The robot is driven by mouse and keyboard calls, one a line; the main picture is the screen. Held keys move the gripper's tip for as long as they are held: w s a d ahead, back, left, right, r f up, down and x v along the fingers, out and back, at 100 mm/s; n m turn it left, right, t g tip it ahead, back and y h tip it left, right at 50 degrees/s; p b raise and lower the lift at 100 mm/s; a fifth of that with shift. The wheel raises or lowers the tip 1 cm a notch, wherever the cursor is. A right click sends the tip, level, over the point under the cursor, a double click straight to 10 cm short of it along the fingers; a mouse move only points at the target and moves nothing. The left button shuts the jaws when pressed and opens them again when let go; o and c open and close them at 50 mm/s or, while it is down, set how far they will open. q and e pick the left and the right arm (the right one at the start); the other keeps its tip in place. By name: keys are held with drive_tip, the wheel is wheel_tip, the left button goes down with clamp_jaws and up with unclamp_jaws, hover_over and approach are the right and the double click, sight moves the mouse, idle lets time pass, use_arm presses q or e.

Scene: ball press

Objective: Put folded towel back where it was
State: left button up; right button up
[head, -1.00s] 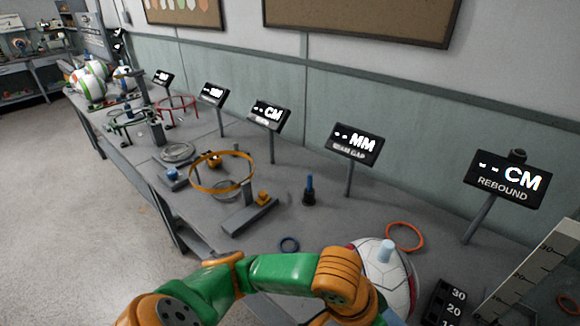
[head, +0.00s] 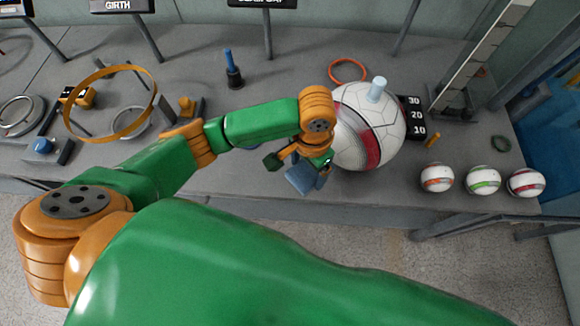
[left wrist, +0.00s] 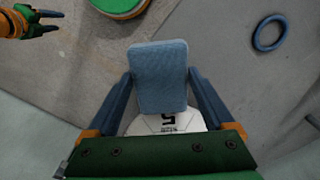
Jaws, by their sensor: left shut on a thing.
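The folded towel (left wrist: 160,58) is a small blue padded block. In the left wrist view it sits between the two fingers of my left gripper (left wrist: 160,80), which is shut on it. In the head view the towel (head: 303,180) hangs below my left gripper (head: 312,163), just left of the large white ball (head: 375,118). I cannot tell if towel and ball touch. Part of the white ball also shows behind the towel in the left wrist view (left wrist: 162,124). My right gripper (left wrist: 42,22) is at the top left of that view, fingers apart and empty.
Several small striped balls, such as the green one (head: 483,180), line the table's front right. An orange ring (head: 348,70) lies behind the large ball, and a black number scale (head: 413,117) stands right of it. A gold hoop (head: 112,103) stands left. A blue ring (left wrist: 270,32) lies on the table.

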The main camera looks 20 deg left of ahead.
use_arm(q)
drive_tip(key=a+f, duration=0.1)
drive_tip(key=f, duration=0.1)
drive_tip(key=w+a+f, duration=0.1)
drive_tip(key=a, duration=0.1)
drive_tip(key=a+f, duration=0.1)
drive_tip(key=f, duration=0.1)
drive_tip(key=shift+w+a+f+b, duration=0.2)
drive_tip(key=shift+w+f+b, duration=0.1)
drive_tip(key=shift+w+f, duration=0.05)
drive_tip(key=shift+a+f, duration=0.1)
drive_tip(key=shift+f, duration=1.5)
drive_tip(key=shift+f+b, duration=0.1)
drive_tip(key=shift+b, duration=0.2)
drive_tip(key=o, duration=1.1)
wheel_tip(320, 180, up, 12)
drive_tip(key=shift+r+p, duration=0.15)
drive_tip(key=shift+p, duration=0.8)
